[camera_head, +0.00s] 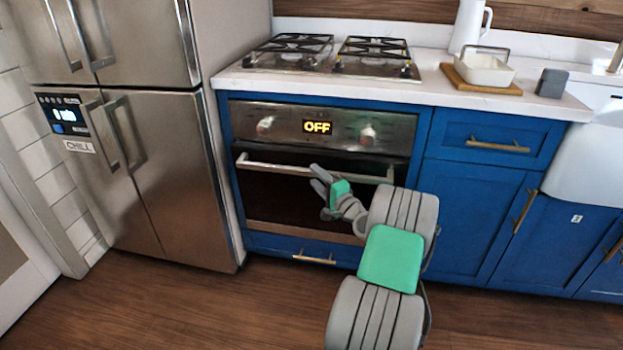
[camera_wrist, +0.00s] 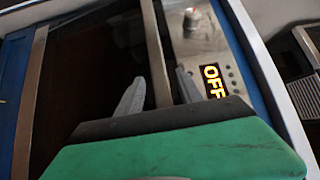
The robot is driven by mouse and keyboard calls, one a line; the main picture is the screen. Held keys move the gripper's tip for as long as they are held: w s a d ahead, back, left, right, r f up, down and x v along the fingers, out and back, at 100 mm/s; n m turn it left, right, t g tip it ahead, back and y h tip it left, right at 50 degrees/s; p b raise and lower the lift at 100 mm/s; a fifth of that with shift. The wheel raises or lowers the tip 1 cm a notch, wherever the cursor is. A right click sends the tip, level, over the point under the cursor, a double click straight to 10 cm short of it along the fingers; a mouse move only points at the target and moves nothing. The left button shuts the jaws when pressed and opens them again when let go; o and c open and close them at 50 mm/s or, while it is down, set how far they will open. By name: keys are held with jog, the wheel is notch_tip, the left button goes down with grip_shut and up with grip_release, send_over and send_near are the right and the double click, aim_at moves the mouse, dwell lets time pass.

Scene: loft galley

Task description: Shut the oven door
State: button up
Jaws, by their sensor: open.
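The oven (camera_head: 290,125) is set in the blue cabinets, with its display reading OFF. Its dark oven door (camera_head: 275,190) stands upright and looks flush or nearly flush with the front; I cannot tell whether a small gap is left. A long metal door handle (camera_head: 270,168) crosses the door's top. My gripper (camera_head: 318,178) is open in front of the door, at the handle's right half. In the wrist view the handle (camera_wrist: 154,45) runs between the two spread fingers of my gripper (camera_wrist: 160,78). Contact with the handle cannot be made out.
A steel fridge (camera_head: 165,170) stands left of the oven. Above the oven is a counter with a gas hob (camera_head: 335,55). Blue drawers (camera_head: 495,140) and cupboards with brass handles lie to the right. The wooden floor (camera_head: 270,310) in front is clear.

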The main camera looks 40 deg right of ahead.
aim_at(314, 175)
jog(key=shift+w+d+r, duration=0.1)
jog(key=shift+w+d, duration=0.1)
jog(key=shift+w, duration=1.35)
jog(key=shift+c, duration=0.4)
grip_shut()
